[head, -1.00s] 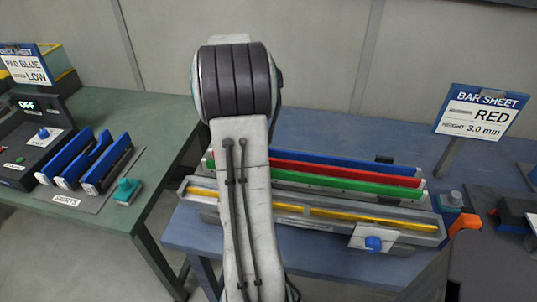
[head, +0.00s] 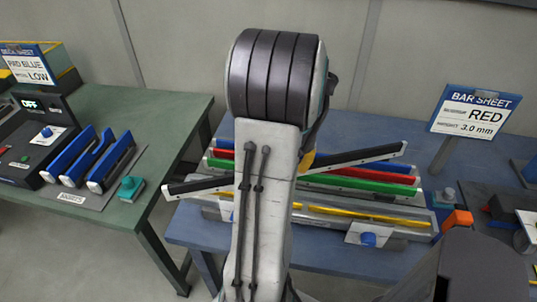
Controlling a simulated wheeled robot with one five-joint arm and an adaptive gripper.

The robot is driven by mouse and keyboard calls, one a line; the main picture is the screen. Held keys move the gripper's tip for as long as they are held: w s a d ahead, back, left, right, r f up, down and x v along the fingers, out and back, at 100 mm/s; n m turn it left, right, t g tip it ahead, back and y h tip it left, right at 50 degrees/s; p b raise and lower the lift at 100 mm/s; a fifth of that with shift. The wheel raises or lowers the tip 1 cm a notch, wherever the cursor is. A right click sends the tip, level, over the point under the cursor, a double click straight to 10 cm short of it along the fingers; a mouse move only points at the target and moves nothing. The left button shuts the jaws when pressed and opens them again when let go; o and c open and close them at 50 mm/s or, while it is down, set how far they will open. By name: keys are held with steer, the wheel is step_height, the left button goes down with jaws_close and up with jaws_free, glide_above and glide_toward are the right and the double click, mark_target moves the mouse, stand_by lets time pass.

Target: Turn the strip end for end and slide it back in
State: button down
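A long strip (head: 352,157), dark on top with a pale side, crosses behind my arm, its left end low and its right end high in the picture. It hangs above the rack, at an angle to the bars. My gripper is mostly hidden behind my arm; a yellow piece shows at the arm's right edge against the strip. The fingers are hidden, but the strip is up in the air where my arm ends. Below it is a grey slotted rail (head: 415,229) with a yellow line along it.
Blue, red (head: 395,177) and green (head: 385,188) bars lie behind the rail. A blue knob (head: 369,240) is on the rail's front, and an orange block (head: 457,221) is at its right. A bar sheet sign (head: 474,110) reads RED, 3.0 mm. The left bench (head: 150,110) holds blue parts.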

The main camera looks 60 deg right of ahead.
steer(key=shift+s+a+f+m+b, duration=0.2)
steer(key=shift+s+f+m+b, duration=0.45)
steer(key=shift+s+f+m, duration=0.55)
steer(key=shift+s+a+f+m+b, duration=0.2)
steer(key=shift+s+f+m+b, duration=0.45)
steer(key=shift+s+f+m, duration=0.55)
steer(key=shift+r, duration=0.15)
steer(key=shift+s+f+b, duration=0.1)
steer(key=shift+f+b, duration=2.1)
steer(key=shift+f, duration=0.05)
stand_by(0.7)
steer(key=c, duration=1.2)
jaws_free()
steer(key=shift+c, duration=0.2)
step_height(320, 180, up, 12)
steer(key=shift+a, duration=0.2)
